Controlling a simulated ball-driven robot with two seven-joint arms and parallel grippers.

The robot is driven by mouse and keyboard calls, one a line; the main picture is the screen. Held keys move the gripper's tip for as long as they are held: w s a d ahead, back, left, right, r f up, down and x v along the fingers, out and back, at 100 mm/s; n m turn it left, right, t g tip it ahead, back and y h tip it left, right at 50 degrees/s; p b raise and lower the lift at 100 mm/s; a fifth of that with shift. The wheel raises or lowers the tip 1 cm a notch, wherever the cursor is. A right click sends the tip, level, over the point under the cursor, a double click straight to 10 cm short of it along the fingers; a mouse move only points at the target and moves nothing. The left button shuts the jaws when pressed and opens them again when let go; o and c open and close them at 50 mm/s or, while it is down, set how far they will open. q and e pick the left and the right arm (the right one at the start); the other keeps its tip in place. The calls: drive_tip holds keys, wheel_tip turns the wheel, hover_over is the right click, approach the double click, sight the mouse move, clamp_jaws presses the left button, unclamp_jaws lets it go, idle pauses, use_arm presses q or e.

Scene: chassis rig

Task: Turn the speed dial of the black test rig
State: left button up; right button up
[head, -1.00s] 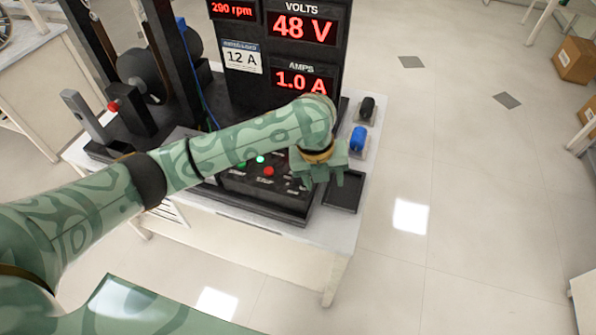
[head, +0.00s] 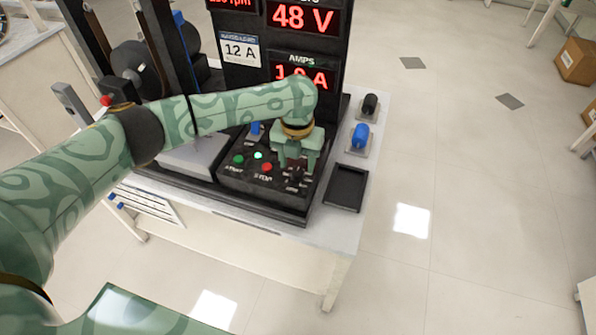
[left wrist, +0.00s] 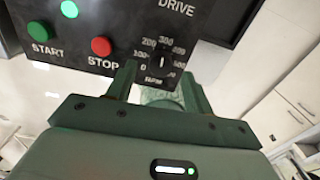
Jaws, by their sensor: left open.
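The black test rig (head: 262,186) stands on a white bench. Its sloped panel bears a green START button (head: 238,159) and a red STOP button (head: 267,167). The black speed dial (left wrist: 163,62) sits at the panel's right, within a scale of numbers. Its white mark points roughly up the scale, near 300. In the head view the dial is hard to make out under the hand. My left gripper (head: 297,166) is open, pointing down over the dial. In the left wrist view its fingers (left wrist: 160,72) lie either side of the dial; contact cannot be told. My right gripper is out of view.
Red displays (head: 303,17) rise behind my arm, one reading 48 V. A black tray (head: 345,187), a blue-handled part (head: 360,137) and a black-handled part (head: 369,107) lie to the right on the bench. The floor further right is mostly clear.

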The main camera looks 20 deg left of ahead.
sight(297, 174)
use_arm(q)
drive_tip(key=shift+f+b, duration=0.3)
drive_tip(key=shift+f, duration=1.15)
